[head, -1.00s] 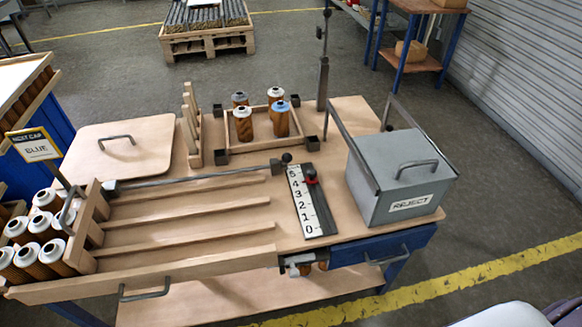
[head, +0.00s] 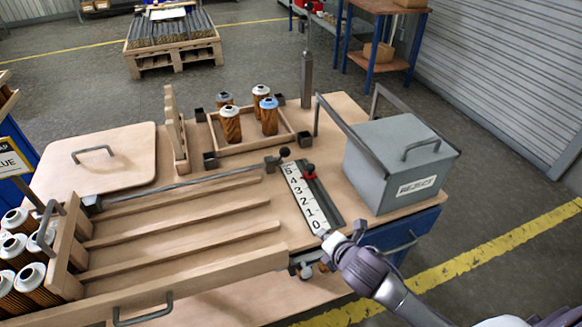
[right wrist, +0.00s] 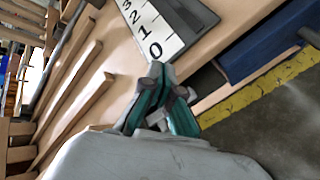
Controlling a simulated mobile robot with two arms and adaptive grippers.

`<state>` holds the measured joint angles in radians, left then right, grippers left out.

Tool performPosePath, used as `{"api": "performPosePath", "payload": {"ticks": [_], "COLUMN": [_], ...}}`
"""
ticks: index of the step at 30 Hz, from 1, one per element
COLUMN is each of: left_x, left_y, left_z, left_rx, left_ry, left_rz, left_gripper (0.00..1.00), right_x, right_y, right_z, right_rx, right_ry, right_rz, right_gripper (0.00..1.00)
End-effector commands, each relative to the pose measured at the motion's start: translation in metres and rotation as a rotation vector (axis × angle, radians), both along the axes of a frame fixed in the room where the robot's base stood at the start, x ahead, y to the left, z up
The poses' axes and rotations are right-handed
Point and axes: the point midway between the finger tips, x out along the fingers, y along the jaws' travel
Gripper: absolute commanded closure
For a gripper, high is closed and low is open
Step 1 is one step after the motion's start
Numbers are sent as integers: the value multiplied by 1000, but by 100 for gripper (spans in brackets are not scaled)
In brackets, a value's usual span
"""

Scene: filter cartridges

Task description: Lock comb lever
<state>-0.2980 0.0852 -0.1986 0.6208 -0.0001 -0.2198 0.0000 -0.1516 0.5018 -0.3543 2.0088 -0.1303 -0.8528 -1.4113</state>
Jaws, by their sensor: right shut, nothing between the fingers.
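A long grey metal bar (head: 180,186) lies across the top of the wooden lanes. Its right end has a small dark block and a black-knobbed lever (head: 285,153); I take this to be the comb lever, though its locked state cannot be told. My right gripper (head: 336,240) is shut and empty by the scale's 0 end, apart from the lever. In the right wrist view its closed fingertips (right wrist: 158,72) show just below the 0. My left gripper is not in view.
A grey reject bin (head: 395,165) with a handle stands right of the scale. A wooden tray (head: 240,146) with several cartridges sits behind the lever. An upright metal post (head: 307,80) rises at the back. More cartridges (head: 20,280) crowd the left end.

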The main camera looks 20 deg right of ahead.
Motion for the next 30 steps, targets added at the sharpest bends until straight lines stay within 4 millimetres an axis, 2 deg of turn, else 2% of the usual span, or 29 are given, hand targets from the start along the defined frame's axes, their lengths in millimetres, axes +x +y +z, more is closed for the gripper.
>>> {"api": "performPosePath", "payload": {"ticks": [1, 6, 9, 13, 18, 30], "left_x": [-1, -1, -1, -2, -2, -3], "left_y": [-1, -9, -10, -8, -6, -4], "left_z": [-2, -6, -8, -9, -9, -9], "left_rx": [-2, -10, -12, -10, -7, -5], "left_ry": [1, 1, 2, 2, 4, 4], "left_rz": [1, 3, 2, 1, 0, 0], "left_gripper": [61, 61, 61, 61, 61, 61], "right_x": [12, 41, 53, 62, 66, 69], "right_y": [-1, -1, -1, 1, 2, 2], "right_z": [12, 53, 73, 90, 99, 98], "right_rx": [-102, -491, -701, -891, -995, -998], "right_ry": [-48, -203, -278, -343, -375, -376], "right_rz": [83, 360, 484, 587, 639, 640], "right_gripper": [100, 100, 100, 100, 100, 100]}}
